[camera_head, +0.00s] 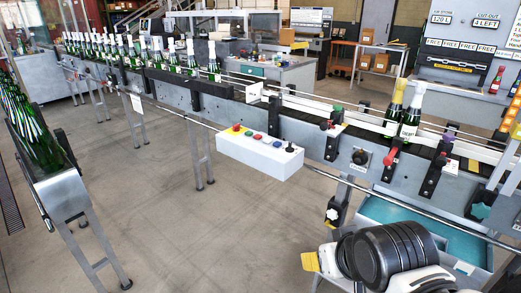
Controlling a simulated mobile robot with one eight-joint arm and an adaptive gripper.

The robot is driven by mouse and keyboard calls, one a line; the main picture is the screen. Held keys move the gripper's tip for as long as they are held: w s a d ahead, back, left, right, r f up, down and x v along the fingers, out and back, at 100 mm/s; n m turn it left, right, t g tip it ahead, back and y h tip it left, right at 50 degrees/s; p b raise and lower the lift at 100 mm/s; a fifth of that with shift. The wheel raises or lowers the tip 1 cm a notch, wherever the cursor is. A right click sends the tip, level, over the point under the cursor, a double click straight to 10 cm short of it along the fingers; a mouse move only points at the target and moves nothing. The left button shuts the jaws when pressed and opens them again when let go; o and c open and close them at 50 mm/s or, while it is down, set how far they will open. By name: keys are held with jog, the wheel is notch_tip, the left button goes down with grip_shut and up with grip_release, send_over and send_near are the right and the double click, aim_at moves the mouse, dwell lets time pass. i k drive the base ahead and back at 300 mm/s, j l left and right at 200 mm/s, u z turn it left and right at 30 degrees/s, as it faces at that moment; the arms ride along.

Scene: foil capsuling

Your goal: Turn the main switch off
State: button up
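A white control box (262,151) hangs on the front rail of the conveyor, near the middle of the view. On its top are a red button on a yellow base (236,128), several small coloured buttons, and a black knob (291,147) at the right end. A round black rotary knob (361,157) sits on the conveyor's front side further right. No readable label shows which one is the main switch. My arm is at the lower right, with my gripper end (322,260) below and right of the box, apart from it. Its fingers are not clearly visible.
The conveyor (290,128) carries a row of green bottles (120,48) and two foiled bottles (404,112). Red-handled clamps (389,158) stick out from its front. A metal chute with bottles (40,145) stands at left. The floor between is clear.

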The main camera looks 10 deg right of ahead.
aim_at(236, 128)
jog(key=i+j, duration=0.1)
jog(key=i, duration=0.4)
jog(key=i+j+z, duration=0.15)
jog(key=i, duration=0.4)
jog(key=i+j, duration=0.1)
jog(key=i, duration=0.4)
jog(key=i+j+z, duration=0.1)
jog(key=i, duration=0.45)
jog(key=i+j+z, duration=0.1)
jog(key=i+j, duration=0.15)
jog(key=i, duration=0.25)
